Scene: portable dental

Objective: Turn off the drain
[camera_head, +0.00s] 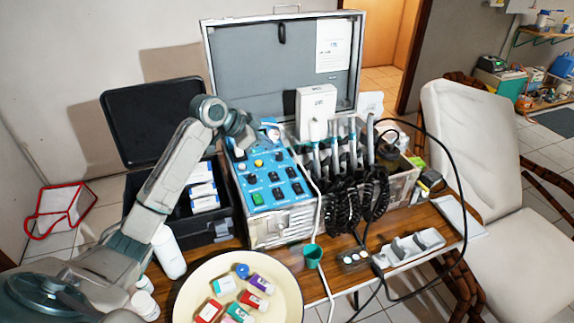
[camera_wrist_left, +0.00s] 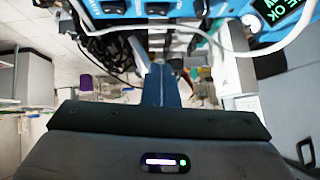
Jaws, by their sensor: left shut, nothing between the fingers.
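The dental unit's blue control panel (camera_head: 268,182) faces up on a metal box and carries several black rocker switches, a green switch (camera_head: 257,198) and a yellow button (camera_head: 258,163). I cannot read which switch is the drain. My left gripper (camera_head: 252,143) is above the panel's far left part and hides some of it. In the left wrist view, the shut, empty fingers (camera_wrist_left: 161,86) point toward the unit, with the panel's edge (camera_wrist_left: 135,12) and a lit green display (camera_wrist_left: 281,10) at the top. My right gripper is not in view.
Black coiled hoses and handpieces (camera_head: 350,190) stand right of the panel, and a white tube runs past its right side. An open case lid (camera_head: 285,65) rises behind. A cream tray (camera_head: 190,300) with small bottles and a green cup (camera_head: 313,255) sit in front.

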